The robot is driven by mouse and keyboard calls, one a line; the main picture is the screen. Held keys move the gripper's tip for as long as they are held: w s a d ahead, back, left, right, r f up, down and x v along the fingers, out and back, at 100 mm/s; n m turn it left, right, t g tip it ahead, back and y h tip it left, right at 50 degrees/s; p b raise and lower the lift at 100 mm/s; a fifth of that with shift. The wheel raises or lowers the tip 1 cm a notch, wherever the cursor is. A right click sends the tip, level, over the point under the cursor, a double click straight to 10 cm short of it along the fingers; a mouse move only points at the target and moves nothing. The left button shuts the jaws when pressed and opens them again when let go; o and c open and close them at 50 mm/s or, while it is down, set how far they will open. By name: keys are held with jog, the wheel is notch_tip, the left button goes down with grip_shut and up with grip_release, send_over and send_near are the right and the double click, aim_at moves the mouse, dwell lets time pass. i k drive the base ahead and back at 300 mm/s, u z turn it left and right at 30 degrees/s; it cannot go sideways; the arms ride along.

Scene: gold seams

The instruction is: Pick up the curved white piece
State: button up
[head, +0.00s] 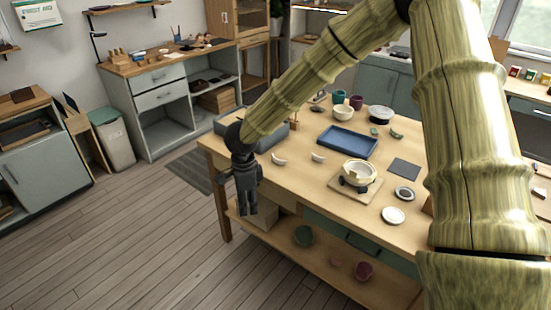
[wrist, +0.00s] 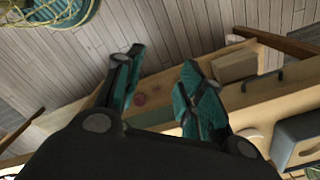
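A curved white piece (head: 279,159) lies on the wooden table (head: 300,188) near its left edge in the head view. A second, smaller white piece (head: 318,157) lies to its right; I cannot tell which one the task names. My gripper (head: 247,212) points down beside the table's front left edge, left of and nearer than both pieces, and touches neither. In the wrist view my gripper (wrist: 162,62) has its two fingers apart with nothing between them.
A blue tray (head: 347,141) lies behind the pieces. A pale bowl (head: 360,170) stands on a board to the right. A grey box (head: 275,134) stands at the table's far left. A lower shelf (head: 310,262) holds bowls.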

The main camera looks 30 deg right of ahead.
aim_at(318, 158)
jog(key=u, duration=0.05)
jog(key=i, duration=1.95)
jog(key=z, duration=1.65)
